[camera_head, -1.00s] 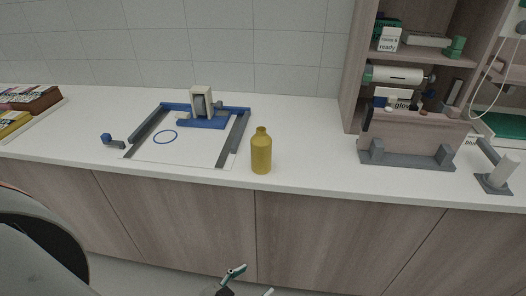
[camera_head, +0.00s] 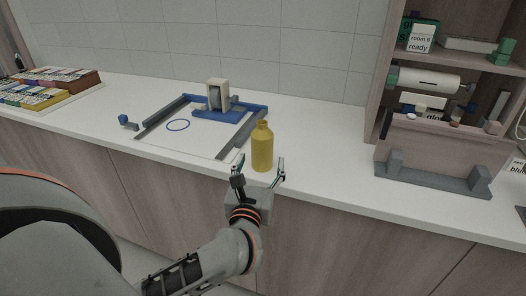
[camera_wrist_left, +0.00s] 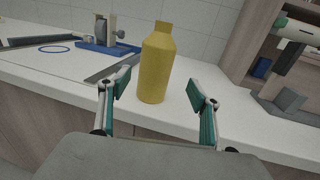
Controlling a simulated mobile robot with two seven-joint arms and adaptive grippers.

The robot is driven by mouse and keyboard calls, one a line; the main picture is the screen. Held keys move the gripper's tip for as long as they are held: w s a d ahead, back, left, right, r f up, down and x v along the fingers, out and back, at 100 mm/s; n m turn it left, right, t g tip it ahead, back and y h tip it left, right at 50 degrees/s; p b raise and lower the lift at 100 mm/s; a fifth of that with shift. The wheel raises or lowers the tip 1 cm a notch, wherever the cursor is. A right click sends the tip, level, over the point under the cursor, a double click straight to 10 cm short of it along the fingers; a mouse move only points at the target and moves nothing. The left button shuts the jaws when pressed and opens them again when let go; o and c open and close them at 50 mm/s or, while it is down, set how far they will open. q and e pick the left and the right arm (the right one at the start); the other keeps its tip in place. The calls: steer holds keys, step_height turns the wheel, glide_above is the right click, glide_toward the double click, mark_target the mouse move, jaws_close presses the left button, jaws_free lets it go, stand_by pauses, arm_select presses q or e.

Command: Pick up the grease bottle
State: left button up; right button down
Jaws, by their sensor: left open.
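The grease bottle (camera_head: 262,148) is mustard yellow with a short neck and stands upright on the white counter near its front edge. In the left wrist view the bottle (camera_wrist_left: 156,66) stands just beyond and between the fingertips. My left gripper (camera_head: 260,170) is open and empty at the counter's front edge, with one finger on either side of the bottle's front. In the left wrist view its fingers (camera_wrist_left: 158,92) are spread apart, and I see no clear contact with the bottle. My right gripper is not in view.
A blue and grey frame (camera_head: 243,121) with a beige upright block (camera_head: 218,95) lies left of the bottle. A wooden shelf unit (camera_head: 378,75) and a grey-footed stand (camera_head: 432,179) are at the right. Several boxes (camera_head: 50,85) lie at the far left. Counter right of the bottle is clear.

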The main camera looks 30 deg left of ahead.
mark_target(260, 154)
arm_select(q)
steer(key=x, duration=0.7)
steer(key=shift+w+a+f, duration=0.1)
steer(key=shift+w+a, duration=0.05)
steer(key=shift+a, duration=0.35)
steer(key=c, duration=1.4)
